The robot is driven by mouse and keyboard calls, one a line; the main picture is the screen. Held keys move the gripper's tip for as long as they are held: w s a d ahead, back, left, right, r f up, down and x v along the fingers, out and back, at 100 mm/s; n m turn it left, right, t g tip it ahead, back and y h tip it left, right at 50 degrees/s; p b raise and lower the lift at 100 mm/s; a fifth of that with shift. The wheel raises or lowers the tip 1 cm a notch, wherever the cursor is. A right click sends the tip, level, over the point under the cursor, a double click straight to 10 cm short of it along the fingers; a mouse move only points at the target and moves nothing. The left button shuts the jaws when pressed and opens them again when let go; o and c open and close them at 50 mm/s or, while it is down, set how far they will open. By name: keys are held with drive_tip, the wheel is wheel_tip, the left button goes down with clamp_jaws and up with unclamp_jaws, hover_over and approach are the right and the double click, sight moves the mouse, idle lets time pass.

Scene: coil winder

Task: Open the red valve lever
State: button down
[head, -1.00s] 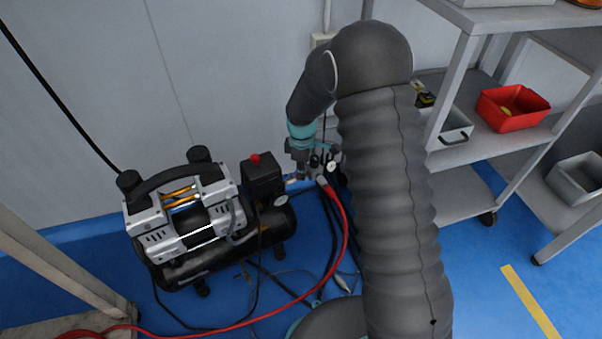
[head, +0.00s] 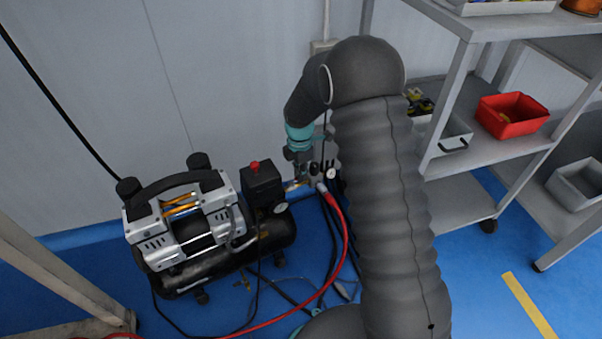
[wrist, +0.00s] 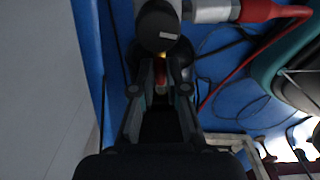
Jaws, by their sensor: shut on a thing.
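My gripper (wrist: 160,80) points at the valve fitting beside the air compressor (head: 190,235). Its fingers are shut on the red valve lever (wrist: 161,72); only a small red piece of the lever shows between the fingertips. A dark round knob (wrist: 158,28) sits just beyond the fingertips and hides part of the valve. In the head view my gripper (head: 302,170) is low beside the compressor's right end, by the hose fittings. The lever cannot be made out there, and its angle cannot be told.
A red hose (head: 345,225) leaves the fittings near a small gauge (head: 331,174). Black hoses and cables lie on the blue floor. A grey shelf unit (head: 468,148) with a red bin (head: 512,116) stands right. The wall is close behind.

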drive_tip(key=shift+w, duration=0.1)
idle(0.3)
drive_tip(key=c, duration=1.2)
unclamp_jaws()
wheel_tip(320, 180, up, 12)
